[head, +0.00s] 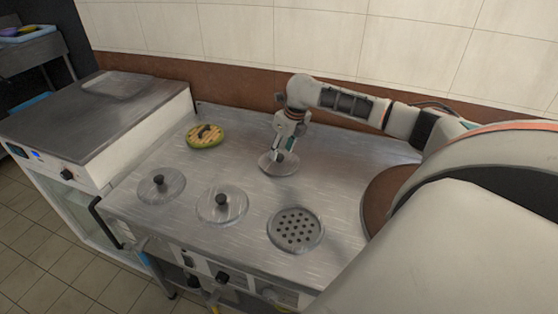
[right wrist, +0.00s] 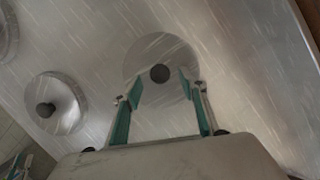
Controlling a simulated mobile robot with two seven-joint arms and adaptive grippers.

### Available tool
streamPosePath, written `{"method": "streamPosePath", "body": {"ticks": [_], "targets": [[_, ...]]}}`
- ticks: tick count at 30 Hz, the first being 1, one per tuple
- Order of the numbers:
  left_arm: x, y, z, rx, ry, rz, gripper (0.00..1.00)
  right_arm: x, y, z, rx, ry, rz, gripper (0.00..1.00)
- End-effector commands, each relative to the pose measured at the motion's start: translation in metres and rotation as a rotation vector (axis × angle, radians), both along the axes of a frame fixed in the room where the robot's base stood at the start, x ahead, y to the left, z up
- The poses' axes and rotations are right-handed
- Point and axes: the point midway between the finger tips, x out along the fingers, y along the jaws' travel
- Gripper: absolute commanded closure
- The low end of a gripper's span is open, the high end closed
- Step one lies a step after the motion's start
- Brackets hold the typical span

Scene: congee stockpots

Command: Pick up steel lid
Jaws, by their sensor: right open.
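A round steel lid (head: 268,168) with a dark knob lies on the metal counter below my right gripper (head: 282,154). In the right wrist view the same lid (right wrist: 150,48) is ahead of the gripper (right wrist: 160,86). Its round dark knob (right wrist: 159,73) appears between the two fingertips, with space on both sides. The right gripper is open and empty; I cannot tell how far above the lid its tips are. In the head view the gripper hides part of the lid and its knob. My left gripper is not in view.
Two similar knobbed lids, one at left (head: 150,192) and one nearer the middle (head: 210,207), lie on the counter (head: 340,170). A perforated round plate (head: 296,229) is at the front. A green-rimmed round item (head: 206,136) is at the back left. The tiled wall (head: 320,40) stands behind.

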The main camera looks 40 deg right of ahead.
Motion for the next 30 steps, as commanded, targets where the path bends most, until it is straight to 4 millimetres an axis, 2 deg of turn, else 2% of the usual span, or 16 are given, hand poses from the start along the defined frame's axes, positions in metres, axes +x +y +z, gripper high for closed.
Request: {"method": "streamPosePath", "body": {"ticks": [1, 4, 11, 12, 15, 17, 26, 30], "targets": [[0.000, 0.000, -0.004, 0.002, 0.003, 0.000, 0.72, 0.002, 0.002, -0.012, 0.003, 0.004, 0.000, 0.58], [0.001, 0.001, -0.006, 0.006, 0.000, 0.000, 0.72, 0.006, 0.001, -0.023, 0.000, 0.003, -0.001, 0.58], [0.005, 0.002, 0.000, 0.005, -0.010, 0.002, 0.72, 0.007, 0.001, -0.024, 0.001, 0.000, 0.000, 0.58], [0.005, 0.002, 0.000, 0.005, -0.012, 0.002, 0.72, 0.007, 0.001, -0.024, 0.001, 0.000, 0.000, 0.60], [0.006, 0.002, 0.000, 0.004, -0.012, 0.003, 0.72, 0.007, 0.001, -0.024, 0.000, 0.000, 0.000, 0.86], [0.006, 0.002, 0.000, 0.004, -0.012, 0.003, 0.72, 0.007, 0.001, -0.024, 0.000, 0.000, 0.000, 1.00], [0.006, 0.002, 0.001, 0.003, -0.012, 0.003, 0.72, 0.008, 0.000, -0.022, 0.000, 0.000, 0.000, 1.00], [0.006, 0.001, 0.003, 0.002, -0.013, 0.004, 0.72, 0.008, 0.000, -0.011, -0.001, -0.003, 0.000, 1.00]]}}
